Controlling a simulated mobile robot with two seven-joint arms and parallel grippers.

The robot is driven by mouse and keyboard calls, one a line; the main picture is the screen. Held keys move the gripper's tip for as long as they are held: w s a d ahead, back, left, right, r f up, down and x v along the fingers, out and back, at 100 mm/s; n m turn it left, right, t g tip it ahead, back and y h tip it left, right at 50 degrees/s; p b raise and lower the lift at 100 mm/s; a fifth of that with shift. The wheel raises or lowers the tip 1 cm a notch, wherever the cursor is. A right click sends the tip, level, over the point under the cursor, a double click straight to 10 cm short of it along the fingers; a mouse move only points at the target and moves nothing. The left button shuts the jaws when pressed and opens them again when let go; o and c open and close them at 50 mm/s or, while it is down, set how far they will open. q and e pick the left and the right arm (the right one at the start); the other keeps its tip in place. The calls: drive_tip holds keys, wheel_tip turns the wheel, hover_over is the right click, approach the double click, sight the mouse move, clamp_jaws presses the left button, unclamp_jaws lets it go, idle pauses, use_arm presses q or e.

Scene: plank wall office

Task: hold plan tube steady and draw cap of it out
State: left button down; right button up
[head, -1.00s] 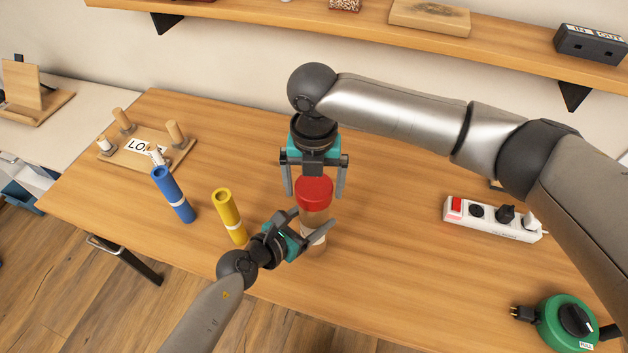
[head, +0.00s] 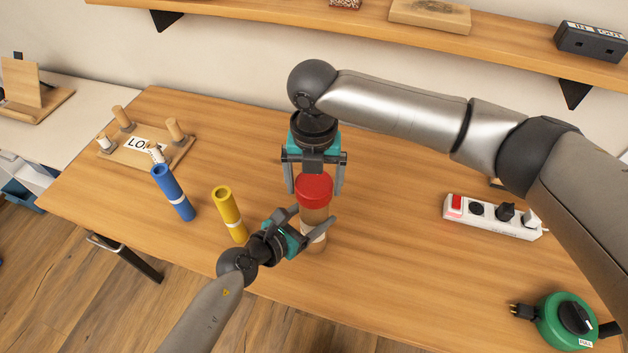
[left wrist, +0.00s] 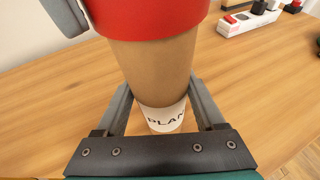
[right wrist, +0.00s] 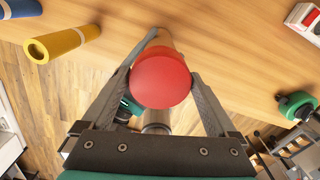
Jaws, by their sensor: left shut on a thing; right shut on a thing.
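The plan tube (head: 314,219) is a tan cylinder standing upright near the table's front edge. My left gripper (head: 315,216) is shut around the tube's body, one finger on each side. The red cap (head: 314,187) covers the tube's top, and it also shows from above in the right wrist view (right wrist: 161,80). My right gripper (head: 314,192) comes from above and is shut on the cap's sides. No gap shows between cap and tube.
Yellow (head: 228,213) and blue (head: 173,192) rolls stand to the left, with a pegged wooden board (head: 135,160) behind. A power strip (head: 490,217) and green reel (head: 566,322) lie right. A shelf (head: 360,32) runs above the back. The table's middle right is clear.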

sight(314, 183)
drive_tip(key=c, duration=0.4)
drive_tip(key=shift+r, duration=0.1)
drive_tip(key=shift+r, duration=0.35)
drive_tip(key=shift+r, duration=0.75)
drive_tip(key=shift+r, duration=0.2)
drive_tip(key=shift+r, duration=1.4)
use_arm(q)
unclamp_jaws()
